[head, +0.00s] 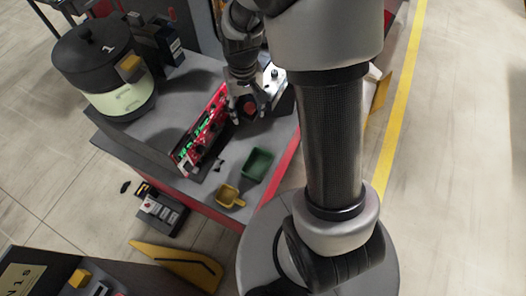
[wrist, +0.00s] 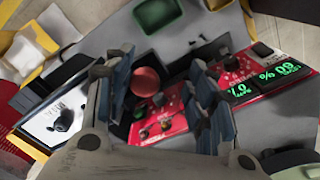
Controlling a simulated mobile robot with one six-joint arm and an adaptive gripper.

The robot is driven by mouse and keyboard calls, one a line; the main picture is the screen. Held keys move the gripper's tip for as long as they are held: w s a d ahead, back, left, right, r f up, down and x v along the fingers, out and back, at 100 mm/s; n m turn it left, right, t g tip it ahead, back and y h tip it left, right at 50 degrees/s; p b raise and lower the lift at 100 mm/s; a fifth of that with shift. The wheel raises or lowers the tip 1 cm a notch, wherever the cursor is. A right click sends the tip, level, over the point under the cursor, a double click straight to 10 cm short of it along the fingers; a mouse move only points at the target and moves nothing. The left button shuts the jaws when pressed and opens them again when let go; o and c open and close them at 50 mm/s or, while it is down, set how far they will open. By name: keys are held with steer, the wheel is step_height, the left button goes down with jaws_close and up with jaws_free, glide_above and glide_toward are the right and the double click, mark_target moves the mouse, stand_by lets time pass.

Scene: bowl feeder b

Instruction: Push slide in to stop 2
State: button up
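No part in view is clearly marked as the slide or as stop 2. My gripper (head: 250,102) is over the right part of the grey bench, at the end of the red control panel (head: 203,128). In the wrist view my gripper (wrist: 165,98) has its two dark fingers well apart, so it is open. A round red knob (wrist: 146,81) shows between the fingers; contact cannot be told. A white plate with a black knob (wrist: 64,120) lies left of the fingers. The red panel (wrist: 255,72) with green digits lies to the right, partly hidden by a finger.
A black lidded bowl feeder (head: 92,50) marked 1 stands at the bench's left. A green bin (head: 257,165) and a yellow bin (head: 230,197) sit near the bench's front edge. A yellow floor line (head: 402,90) runs at right beside open floor.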

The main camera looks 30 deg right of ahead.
steer(key=s+a+r+p, duration=0.1)
steer(key=a+r, duration=0.1)
steer(key=r, duration=0.7)
steer(key=s+a+r+p, duration=0.2)
steer(key=r, duration=0.7)
steer(key=s+f+n+t+b, duration=0.1)
steer(key=s+f+t+b, duration=0.1)
steer(key=s+f+b, duration=0.3)
steer(key=s+f+t+b, duration=0.2)
steer(key=s+f+b, duration=0.3)
steer(key=s+b, duration=0.5)
steer(key=shift+s+a+n+t, duration=0.15)
steer(key=shift+a+n+t, duration=0.15)
steer(key=shift+n, duration=0.1)
